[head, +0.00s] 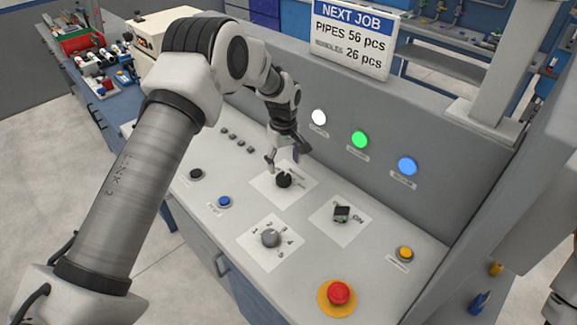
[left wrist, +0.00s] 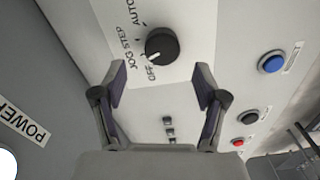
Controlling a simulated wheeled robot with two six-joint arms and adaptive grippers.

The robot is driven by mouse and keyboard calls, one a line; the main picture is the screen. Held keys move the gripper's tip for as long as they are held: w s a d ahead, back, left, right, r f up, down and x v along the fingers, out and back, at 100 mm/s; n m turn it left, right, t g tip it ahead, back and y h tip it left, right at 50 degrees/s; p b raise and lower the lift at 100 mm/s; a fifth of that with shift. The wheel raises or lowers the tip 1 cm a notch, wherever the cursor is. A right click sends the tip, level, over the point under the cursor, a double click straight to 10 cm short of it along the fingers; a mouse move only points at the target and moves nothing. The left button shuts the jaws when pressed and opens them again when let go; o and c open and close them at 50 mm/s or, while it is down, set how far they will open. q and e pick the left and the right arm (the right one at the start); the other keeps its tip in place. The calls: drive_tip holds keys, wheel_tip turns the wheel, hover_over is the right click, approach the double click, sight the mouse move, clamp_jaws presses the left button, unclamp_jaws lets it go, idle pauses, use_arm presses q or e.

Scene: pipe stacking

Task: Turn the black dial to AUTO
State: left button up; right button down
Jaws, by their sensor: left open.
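The black dial (head: 284,181) sits on a white label plate on the sloping console. In the left wrist view the dial (left wrist: 162,46) has a white pointer mark toward OFF; the plate also reads JOG, STEP and AUTO. My left gripper (head: 287,156) is just above and behind the dial, open and empty. In the left wrist view its fingers (left wrist: 160,78) are spread to either side, with the dial ahead of the gap and apart from both fingertips. My right gripper is not in view.
A grey numbered knob (head: 271,238), an ON switch (head: 341,213), a red mushroom button (head: 338,293), a blue button (head: 224,201) and a yellow button (head: 405,253) are around the dial. A panel with white, green and blue lamps (head: 360,139) rises behind.

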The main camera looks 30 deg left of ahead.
sight(284, 175)
use_arm(q)
drive_tip(key=shift+s+f+p, duration=0.25)
drive_tip(key=shift+s+f, duration=0.05)
drive_tip(key=shift+f, duration=0.35)
drive_tip(key=shift+s+f+p, duration=0.2)
drive_tip(key=shift+s+f, duration=0.05)
drive_tip(key=shift+f, duration=0.35)
drive_tip(key=shift+w+f, duration=0.25)
drive_tip(key=shift+f, duration=0.4)
drive_tip(key=shift+w+f, duration=0.25)
drive_tip(key=shift+f, duration=0.35)
drive_tip(key=shift+w+f, duration=0.15)
drive_tip(key=shift+s+r, duration=0.2)
drive_tip(key=shift+s, duration=0.05)
drive_tip(key=shift+c, duration=1.3)
drive_tip(key=shift+s+r, duration=0.1)
drive_tip(key=c, duration=0.9)
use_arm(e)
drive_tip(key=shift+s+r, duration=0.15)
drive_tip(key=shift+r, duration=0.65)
